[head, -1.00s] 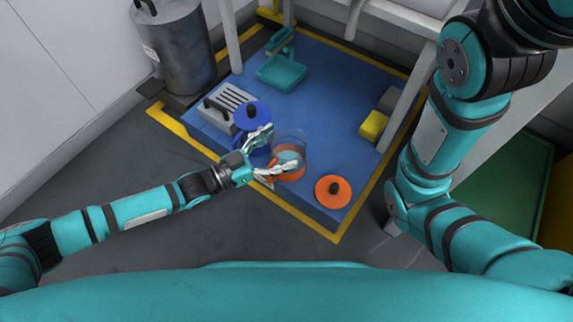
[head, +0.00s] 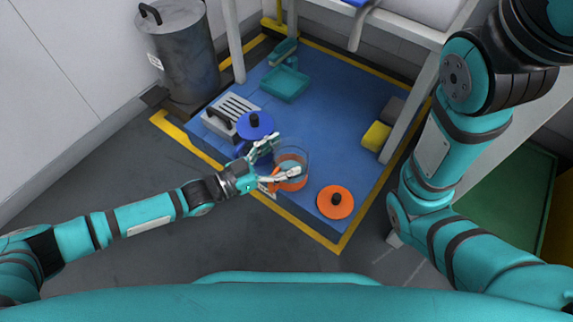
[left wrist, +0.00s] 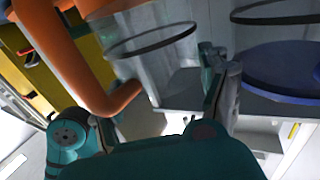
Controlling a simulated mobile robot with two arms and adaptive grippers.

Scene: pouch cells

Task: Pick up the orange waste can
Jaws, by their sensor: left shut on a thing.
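The orange waste can (head: 293,183) is a clear, round container with orange on its lower part, near the front edge of the blue mat. In the left wrist view its clear wall (left wrist: 165,75) and an orange bar (left wrist: 75,60) fill the upper left. My left gripper (head: 288,156) is shut on the can, with one finger on each side in the head view. The can looks upright; whether its base touches the mat is hard to tell. An orange lid (head: 335,203) with a black knob lies apart to its right. My right gripper is out of view.
A blue can with a blue lid (head: 262,121) stands close behind my left gripper. Also on the mat (head: 330,100) are a grey slotted box (head: 233,107), a teal dustpan (head: 285,85) and a yellow block (head: 376,137). A metal bin (head: 182,55) stands at back left.

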